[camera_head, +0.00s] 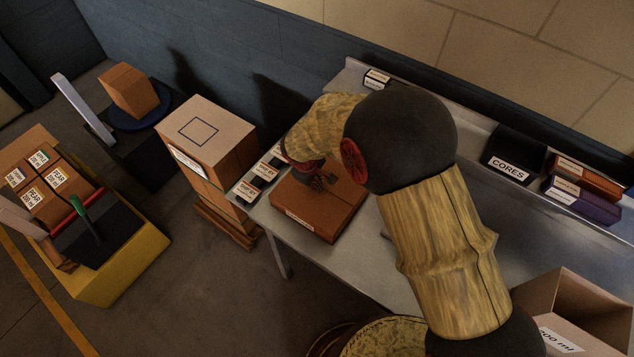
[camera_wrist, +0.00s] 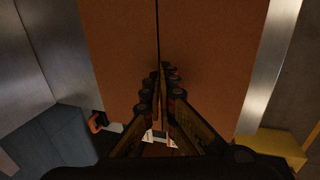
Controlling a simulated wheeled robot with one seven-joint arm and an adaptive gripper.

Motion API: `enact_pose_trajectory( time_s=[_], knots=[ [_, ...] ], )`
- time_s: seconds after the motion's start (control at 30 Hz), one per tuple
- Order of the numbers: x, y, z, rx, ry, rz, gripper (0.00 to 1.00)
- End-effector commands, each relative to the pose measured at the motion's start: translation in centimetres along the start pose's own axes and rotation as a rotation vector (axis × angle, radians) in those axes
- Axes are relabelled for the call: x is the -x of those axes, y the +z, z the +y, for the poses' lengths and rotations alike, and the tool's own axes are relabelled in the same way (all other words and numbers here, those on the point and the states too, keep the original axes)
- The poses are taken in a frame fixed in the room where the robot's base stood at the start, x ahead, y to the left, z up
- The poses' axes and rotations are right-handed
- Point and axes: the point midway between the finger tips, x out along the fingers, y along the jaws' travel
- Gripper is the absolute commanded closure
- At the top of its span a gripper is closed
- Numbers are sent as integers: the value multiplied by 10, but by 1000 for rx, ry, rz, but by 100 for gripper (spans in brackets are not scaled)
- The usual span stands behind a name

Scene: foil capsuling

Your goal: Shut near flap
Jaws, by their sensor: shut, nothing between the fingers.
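A flat brown carton (camera_head: 305,222) lies on the steel bench with a white label on its front side. In the wrist view its top shows as two brown panels, a left one (camera_wrist: 112,50) and a right one (camera_wrist: 213,50), both lying about flat with a thin dark seam between them. I cannot tell which is the near flap. My gripper (camera_head: 317,183) is over the carton's top, and my arm hides part of the carton. In the wrist view my gripper (camera_wrist: 160,76) is shut and empty, its tips close to the seam; contact is unclear.
An open box (camera_head: 575,300) stands at the bench's front right. A CORES bin (camera_head: 512,155) and other bins line the back. Small labelled holders (camera_head: 258,180) sit left of the carton. A taller box (camera_head: 205,135) stands left of the bench (camera_head: 480,235).

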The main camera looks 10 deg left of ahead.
Motion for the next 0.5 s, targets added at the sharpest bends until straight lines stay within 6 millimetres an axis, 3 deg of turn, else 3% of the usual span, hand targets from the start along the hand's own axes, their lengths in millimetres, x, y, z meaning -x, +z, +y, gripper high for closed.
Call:
enact_pose_trajectory(
  time_s=[0.33, 0.5],
  knots=[
    [13, 0, 5, -2, 0, 1, 100],
    [36, -1, 16, -4, 1, 2, 100]
  ],
)
